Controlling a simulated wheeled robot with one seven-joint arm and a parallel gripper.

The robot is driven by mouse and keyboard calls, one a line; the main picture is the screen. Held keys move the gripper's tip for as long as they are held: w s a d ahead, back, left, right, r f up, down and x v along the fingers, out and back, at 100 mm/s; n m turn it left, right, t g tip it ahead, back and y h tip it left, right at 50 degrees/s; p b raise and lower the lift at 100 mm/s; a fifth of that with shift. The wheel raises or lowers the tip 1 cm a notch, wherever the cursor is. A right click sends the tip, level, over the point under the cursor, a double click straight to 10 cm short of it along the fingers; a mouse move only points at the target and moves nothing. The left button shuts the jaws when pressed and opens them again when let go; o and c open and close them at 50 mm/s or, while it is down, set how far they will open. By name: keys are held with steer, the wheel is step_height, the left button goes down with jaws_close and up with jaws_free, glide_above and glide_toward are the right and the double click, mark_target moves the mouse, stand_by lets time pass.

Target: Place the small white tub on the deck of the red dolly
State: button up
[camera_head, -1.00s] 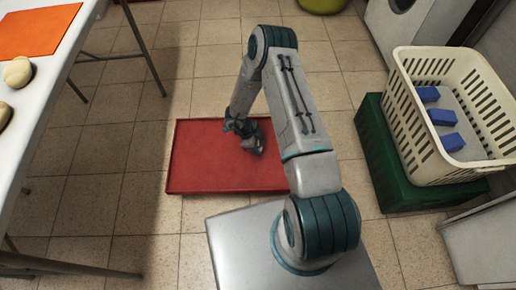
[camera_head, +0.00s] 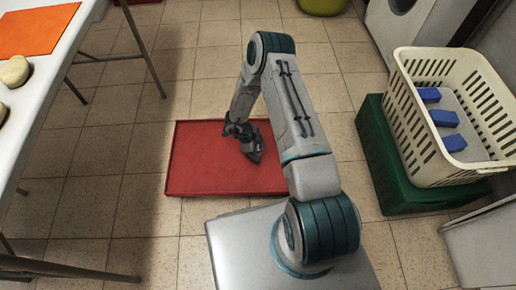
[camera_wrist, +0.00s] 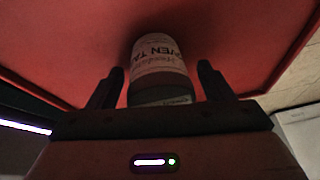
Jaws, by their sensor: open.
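The red dolly (camera_head: 205,165) is a low, flat deck on the tiled floor in front of my base. My gripper (camera_head: 252,150) is down over the right part of this deck in the head view. In the wrist view, the small white tub (camera_wrist: 160,55) with dark print and a darker lower band is on the red deck (camera_wrist: 240,40). The tub is between the two open fingers of my gripper (camera_wrist: 158,88), with a gap visible on each side. In the head view the tub is hidden by my gripper and arm.
A cream basket (camera_head: 430,148) with several blue blocks stands on a green crate (camera_head: 375,165) at right. A white table (camera_head: 45,90) with an orange mat (camera_head: 35,28) is at left. A green-yellow bowl (camera_head: 322,5) lies at the back. Tiles behind the dolly are clear.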

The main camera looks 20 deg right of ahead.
steer(key=w+a+r+n+t+y+p, duration=0.15)
steer(key=w+r, duration=0.25)
steer(key=r, duration=0.4)
steer(key=w+a+r+n+t+p, duration=0.2)
steer(key=w+a+r, duration=0.1)
steer(key=r, duration=0.5)
steer(key=w+a+r+n+t+y+p, duration=0.15)
steer(key=w+r, duration=0.25)
steer(key=r, duration=0.4)
steer(key=s+a+r+n+t+y, duration=0.1)
steer(key=a+r+n+y, duration=0.15)
steer(key=r, duration=0.45)
steer(key=a+r+n+t+y, duration=0.1)
steer(key=r+n, duration=0.3)
steer(key=r, duration=0.3)
steer(key=s+r+n+g+y, duration=0.1)
steer(key=s+r+n, duration=0.5)
steer(key=s+r, duration=0.45)
steer(key=s+d+r+n+g+h, duration=0.1)
steer(key=s+d, duration=0.3)
steer(key=s, duration=0.6)
steer(key=s+d+r+n+g+h, duration=0.2)
steer(key=s+d+n+g, duration=0.1)
steer(key=s, duration=0.6)
steer(key=shift+s+d+r+n, duration=0.25)
steer(key=shift+s+d+n, duration=0.15)
steer(key=shift+d+n, duration=0.35)
steer(key=shift+d, duration=0.1)
